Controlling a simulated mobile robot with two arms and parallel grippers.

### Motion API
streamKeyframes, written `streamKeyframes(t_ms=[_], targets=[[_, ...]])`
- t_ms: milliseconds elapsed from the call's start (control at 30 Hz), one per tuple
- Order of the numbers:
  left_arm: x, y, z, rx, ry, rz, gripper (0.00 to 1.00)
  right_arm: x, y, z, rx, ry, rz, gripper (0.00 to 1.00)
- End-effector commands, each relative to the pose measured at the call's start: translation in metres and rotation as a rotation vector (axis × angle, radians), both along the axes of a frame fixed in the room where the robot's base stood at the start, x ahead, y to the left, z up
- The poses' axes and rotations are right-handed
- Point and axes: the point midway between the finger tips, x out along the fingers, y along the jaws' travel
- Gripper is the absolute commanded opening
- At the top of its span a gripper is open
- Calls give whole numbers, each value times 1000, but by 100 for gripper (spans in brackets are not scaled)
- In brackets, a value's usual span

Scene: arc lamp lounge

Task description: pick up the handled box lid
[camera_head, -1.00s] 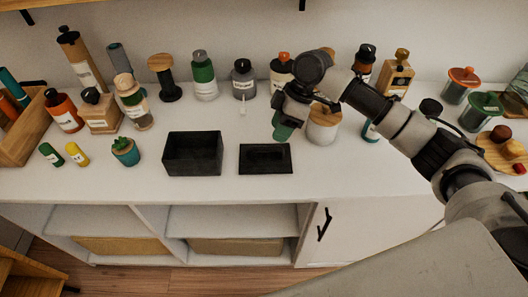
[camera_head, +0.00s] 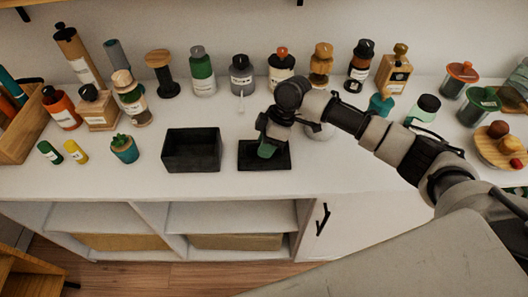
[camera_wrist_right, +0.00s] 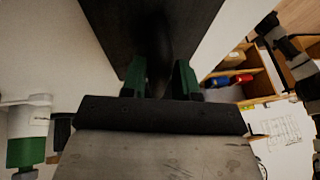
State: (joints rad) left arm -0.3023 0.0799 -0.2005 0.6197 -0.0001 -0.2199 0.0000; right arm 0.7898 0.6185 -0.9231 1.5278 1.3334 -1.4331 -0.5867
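The handled box lid (camera_head: 249,161) is a flat dark rectangle lying on the white cabinet top, right of the open black box (camera_head: 192,152). My right gripper (camera_head: 267,150) points down over the lid and hides its middle. In the right wrist view the lid (camera_wrist_right: 120,25) fills the upper middle, with a dark raised handle (camera_wrist_right: 161,40). The green fingers of my right gripper (camera_wrist_right: 161,78) stand apart, one on each side of the handle's line, with gaps visible. My left gripper is not in view.
Bottles and jars line the back, including a grey bottle (camera_head: 242,74) and a green bottle (camera_head: 202,76). A potted succulent (camera_head: 125,151) stands left of the box. The strip before the box and lid is clear.

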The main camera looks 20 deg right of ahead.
Motion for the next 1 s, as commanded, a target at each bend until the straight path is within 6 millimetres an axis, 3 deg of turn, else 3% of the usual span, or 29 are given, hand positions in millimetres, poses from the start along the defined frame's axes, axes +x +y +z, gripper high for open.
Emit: streamKeyframes(t_ms=[33, 200, 567, 867, 1000], targets=[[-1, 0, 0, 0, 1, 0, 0, 0, 0, 0, 0, 0, 0, 22], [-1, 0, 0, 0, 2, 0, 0, 0, 0, 0, 0, 0, 0, 0], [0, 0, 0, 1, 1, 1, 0, 0, 0, 4, 1, -2, 0, 0], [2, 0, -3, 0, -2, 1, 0, 1, 0, 43, 1, -5, 1, 0], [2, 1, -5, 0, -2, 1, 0, -9, -32, 59, -3, -2, -4, 0]])
